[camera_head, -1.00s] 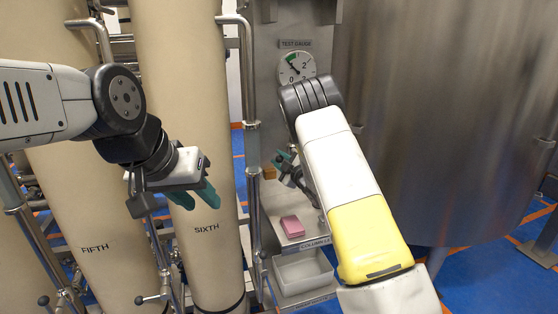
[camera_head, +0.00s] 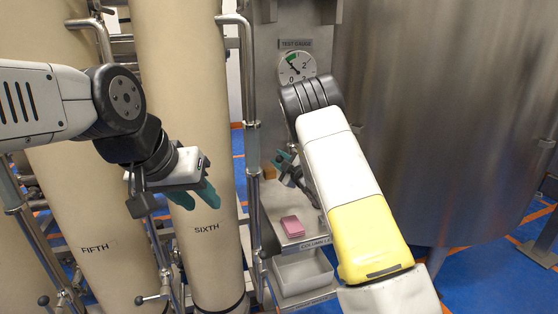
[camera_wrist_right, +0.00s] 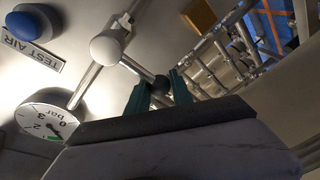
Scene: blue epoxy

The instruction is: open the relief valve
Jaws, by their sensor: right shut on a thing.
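In the right wrist view, a metal lever with a black ball knob (camera_wrist_right: 160,87) runs from a metal fitting with a rounded pale end (camera_wrist_right: 106,47). I take this to be the relief valve; no label on it shows. My right gripper (camera_head: 284,160) is in front of the steel panel, below the test gauge. Its green fingertips are shut on the black knob in the right wrist view. My arm hides the valve in the head view. My left gripper (camera_head: 196,194) hangs in front of the SIXTH column, green fingers apart and empty.
The test gauge (camera_head: 296,68) is on the panel; it also shows in the right wrist view (camera_wrist_right: 48,122). A blue button (camera_wrist_right: 30,25) is labelled TEST AIR. A pink block (camera_head: 292,227) lies on a shelf above a pale bin (camera_head: 302,272). A large steel tank (camera_head: 440,120) stands right.

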